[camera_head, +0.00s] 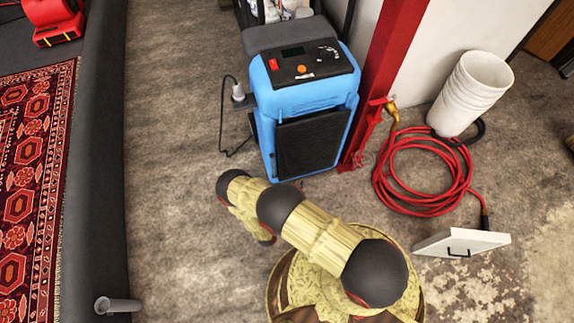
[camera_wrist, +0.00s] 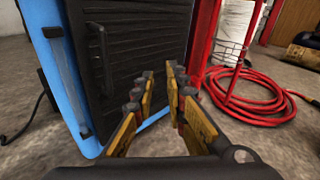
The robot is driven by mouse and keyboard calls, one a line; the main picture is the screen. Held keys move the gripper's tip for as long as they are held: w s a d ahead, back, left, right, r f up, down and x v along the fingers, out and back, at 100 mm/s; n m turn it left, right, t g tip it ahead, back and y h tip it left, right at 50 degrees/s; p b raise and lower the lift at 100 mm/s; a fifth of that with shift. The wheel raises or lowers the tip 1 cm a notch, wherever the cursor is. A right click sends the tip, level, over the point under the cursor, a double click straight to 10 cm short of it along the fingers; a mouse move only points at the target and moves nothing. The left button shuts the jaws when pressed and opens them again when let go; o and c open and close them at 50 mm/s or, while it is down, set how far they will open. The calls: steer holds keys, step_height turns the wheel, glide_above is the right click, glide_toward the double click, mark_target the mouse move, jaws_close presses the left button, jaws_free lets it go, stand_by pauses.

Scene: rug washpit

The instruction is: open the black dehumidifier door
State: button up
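The blue dehumidifier (camera_head: 300,90) stands upright on the concrete floor, with a dark control panel on top. Its black ribbed door (camera_head: 311,143) is on the front and looks shut. In the wrist view, the door (camera_wrist: 135,45) fills the upper middle, with a vertical black handle (camera_wrist: 102,62) near its left edge. My gripper (camera_wrist: 161,76) is open and empty, its yellow and black fingers in front of the door, low and to the right of the handle. I see no contact with the door. In the head view my gripper's fingers cannot be made out.
A red post (camera_head: 385,75) stands close to the dehumidifier's right side. A coiled red hose (camera_head: 380,188), white buckets (camera_head: 470,92) and a white panel with a handle (camera_head: 462,243) lie farther right. A cable (camera_head: 222,120) hangs at the left. The floor between the dehumidifier and the dark pit wall (camera_head: 95,150) is clear.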

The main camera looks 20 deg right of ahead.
mark_target(287, 164)
steer(key=w+a+r+n+t+y, duration=0.1)
steer(key=w+a+r+t+y, duration=0.15)
steer(key=w+a, duration=0.25)
steer(key=shift+t, duration=0.35)
steer(key=shift+b+x, duration=1.2)
steer(key=shift+x, duration=2.65)
steer(key=shift+a+f, duration=0.1)
steer(key=shift+a, duration=0.05)
steer(key=shift+c, duration=0.9)
jaws_close()
